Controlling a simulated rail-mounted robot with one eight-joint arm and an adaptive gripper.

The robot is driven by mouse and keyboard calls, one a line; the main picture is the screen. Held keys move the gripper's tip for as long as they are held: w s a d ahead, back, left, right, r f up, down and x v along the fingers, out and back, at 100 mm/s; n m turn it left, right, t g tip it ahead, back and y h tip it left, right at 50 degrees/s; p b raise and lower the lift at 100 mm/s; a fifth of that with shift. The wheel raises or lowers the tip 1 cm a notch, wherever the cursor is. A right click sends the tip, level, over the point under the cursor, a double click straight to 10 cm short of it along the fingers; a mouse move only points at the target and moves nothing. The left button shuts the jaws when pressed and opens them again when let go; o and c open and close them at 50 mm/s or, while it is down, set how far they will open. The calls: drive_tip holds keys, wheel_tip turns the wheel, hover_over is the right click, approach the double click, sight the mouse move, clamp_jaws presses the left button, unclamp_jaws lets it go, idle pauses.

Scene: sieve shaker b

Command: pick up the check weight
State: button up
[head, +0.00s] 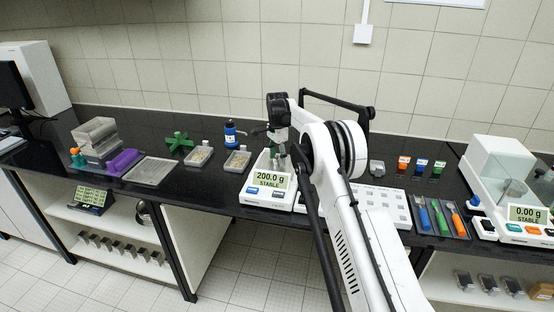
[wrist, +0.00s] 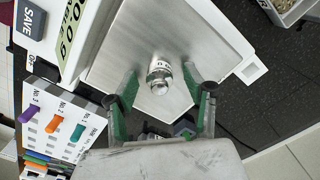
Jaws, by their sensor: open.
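The check weight (wrist: 159,76), a small shiny metal cylinder with a knob, stands on the square steel pan (wrist: 130,45) of a balance. My open gripper (wrist: 160,84) has its green-lined fingers on either side of the weight in the wrist view, with gaps visible on both sides. I cannot tell how far above the pan the fingertips are. In the head view my gripper (head: 279,152) points down over the balance (head: 256,195), whose display reads 200.0 g STABLE. The weight is not clear in the head view, where the gripper and arm cover that area.
A white rack (wrist: 62,120) with coloured pegs stands beside the balance. A tray of grains (head: 238,160) and a blue bottle (head: 231,133) are to the left. Small coloured jars (head: 421,164), coloured-handled tools (head: 440,217) and a second balance (head: 500,180) are to the right.

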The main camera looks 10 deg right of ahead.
drive_tip(key=shift+f, duration=0.3)
clamp_jaws()
drive_tip(key=shift+r, duration=0.15)
